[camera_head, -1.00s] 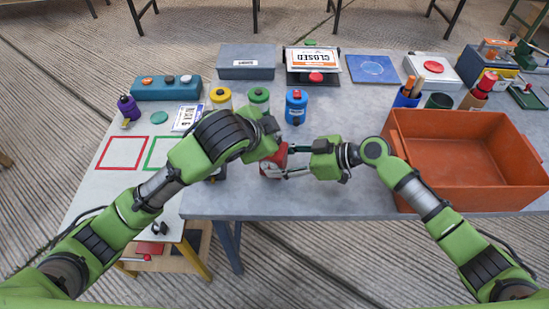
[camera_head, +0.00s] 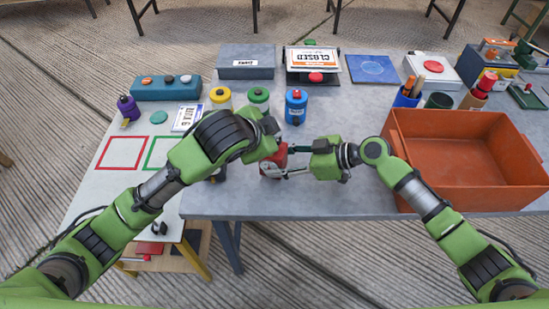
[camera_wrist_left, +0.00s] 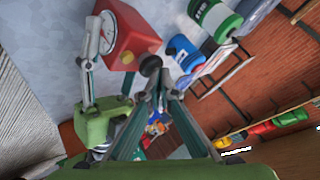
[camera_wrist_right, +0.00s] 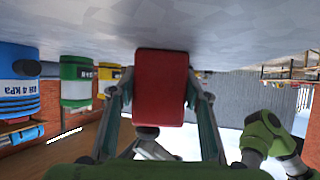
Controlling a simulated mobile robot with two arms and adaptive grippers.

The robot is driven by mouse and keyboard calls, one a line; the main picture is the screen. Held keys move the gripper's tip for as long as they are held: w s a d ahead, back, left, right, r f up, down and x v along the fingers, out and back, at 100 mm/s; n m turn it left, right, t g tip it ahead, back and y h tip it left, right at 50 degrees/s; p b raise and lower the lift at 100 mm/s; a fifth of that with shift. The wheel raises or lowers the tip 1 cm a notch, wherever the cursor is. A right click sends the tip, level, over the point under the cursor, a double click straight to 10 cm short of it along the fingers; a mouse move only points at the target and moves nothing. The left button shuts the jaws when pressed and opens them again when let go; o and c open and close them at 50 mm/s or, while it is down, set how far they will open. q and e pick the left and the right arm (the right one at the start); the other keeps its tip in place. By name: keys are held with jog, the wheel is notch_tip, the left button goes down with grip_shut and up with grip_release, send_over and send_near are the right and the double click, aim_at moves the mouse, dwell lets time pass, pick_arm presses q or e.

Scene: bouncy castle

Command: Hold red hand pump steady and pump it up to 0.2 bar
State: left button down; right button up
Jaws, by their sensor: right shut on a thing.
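The red hand pump (camera_head: 275,160) is at the front middle of the grey table. In the left wrist view its red body (camera_wrist_left: 135,38) shows a round gauge (camera_wrist_left: 107,34) and a black knob (camera_wrist_left: 150,66). My right gripper (camera_head: 292,160) is shut on the pump's body from the right; its fingers flank the red block (camera_wrist_right: 160,88) in the right wrist view. My left gripper (camera_head: 272,143) is above the pump. Its fingers (camera_wrist_left: 158,88) are together, with their tips close to the black knob; contact is unclear. The gauge reading is too small to tell.
Yellow (camera_head: 221,98), green (camera_head: 259,99) and blue (camera_head: 296,107) canisters stand behind the pump. A large orange bin (camera_head: 460,185) is on the right. The white board (camera_head: 92,185) with coloured squares lies left. The table's front edge is close to the pump.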

pick_arm(q)
jog(key=shift+s+a+f, duration=0.1)
jog(key=shift+f, duration=0.35)
jog(key=shift+s+a+f, duration=0.1)
jog(key=shift+f, duration=0.35)
jog(key=shift+s+a+f, duration=0.1)
jog(key=shift+f, duration=0.5)
jog(key=shift+w+r, duration=0.15)
jog(key=shift+r, duration=1.55)
jog(key=shift+w+r, duration=0.1)
jog(key=shift+r, duration=1.6)
